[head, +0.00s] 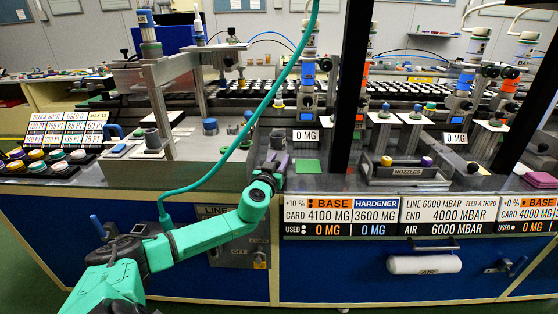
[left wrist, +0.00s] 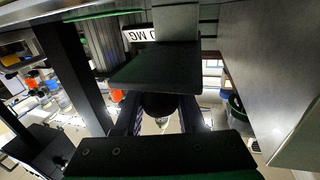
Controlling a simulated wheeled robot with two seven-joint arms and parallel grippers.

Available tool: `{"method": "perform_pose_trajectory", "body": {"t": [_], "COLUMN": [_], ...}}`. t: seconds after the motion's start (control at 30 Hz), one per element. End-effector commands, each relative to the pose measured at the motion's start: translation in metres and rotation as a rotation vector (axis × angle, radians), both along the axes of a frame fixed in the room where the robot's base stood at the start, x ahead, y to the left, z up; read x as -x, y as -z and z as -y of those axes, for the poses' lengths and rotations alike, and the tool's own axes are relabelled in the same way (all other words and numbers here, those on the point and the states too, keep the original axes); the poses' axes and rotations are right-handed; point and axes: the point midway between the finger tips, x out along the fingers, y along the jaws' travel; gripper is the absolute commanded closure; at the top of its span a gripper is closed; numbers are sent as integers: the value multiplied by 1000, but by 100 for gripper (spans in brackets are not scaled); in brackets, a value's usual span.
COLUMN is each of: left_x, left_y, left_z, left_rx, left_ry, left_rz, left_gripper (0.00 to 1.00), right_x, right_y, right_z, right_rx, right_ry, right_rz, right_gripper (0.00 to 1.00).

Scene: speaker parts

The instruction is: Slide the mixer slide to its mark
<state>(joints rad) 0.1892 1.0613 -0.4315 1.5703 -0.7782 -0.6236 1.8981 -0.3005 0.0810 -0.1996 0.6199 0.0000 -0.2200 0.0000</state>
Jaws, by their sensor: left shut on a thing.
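My left gripper (head: 277,161) is at the front of the bench, just left of a flat green square (head: 307,166). In the left wrist view the left gripper (left wrist: 160,112) is shut on a dark round knob (left wrist: 160,102) between its fingers. The knob sits under a flat dark plate (left wrist: 155,70); these look like parts of the mixer slide. In the head view a small dark grey block (head: 278,139) shows just above the fingers. The gripper hides most of what it holds. My right gripper is not in view.
A "0 MG" card (head: 306,135) stands behind the gripper. A dark post (head: 347,90) rises to its right. A nozzle tray (head: 400,172) lies further right. A grey press frame (head: 158,105) stands at left. A teal hose (head: 262,108) hangs across the view.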

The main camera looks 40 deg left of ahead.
Motion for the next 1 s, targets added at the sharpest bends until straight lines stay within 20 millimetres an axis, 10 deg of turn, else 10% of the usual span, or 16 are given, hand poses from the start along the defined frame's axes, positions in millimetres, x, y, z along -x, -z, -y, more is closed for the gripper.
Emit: {"method": "perform_pose_trajectory", "body": {"t": [0.67,0.7,0.77,1.0], "left_x": [-31,-31,-31,-31], "left_y": [0,0,1,0], "left_z": [-24,-24,-24,-23], "left_rx": [0,0,0,0], "left_ry": [0,0,0,1], "left_rz": [-1,-1,-1,-1], "left_gripper": [100,58,35,31], "right_x": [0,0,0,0], "right_y": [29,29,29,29], "right_z": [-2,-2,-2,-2], "right_rx": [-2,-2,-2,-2], "right_ry": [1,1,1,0], "right_rz": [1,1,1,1], "right_gripper": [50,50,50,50]}}
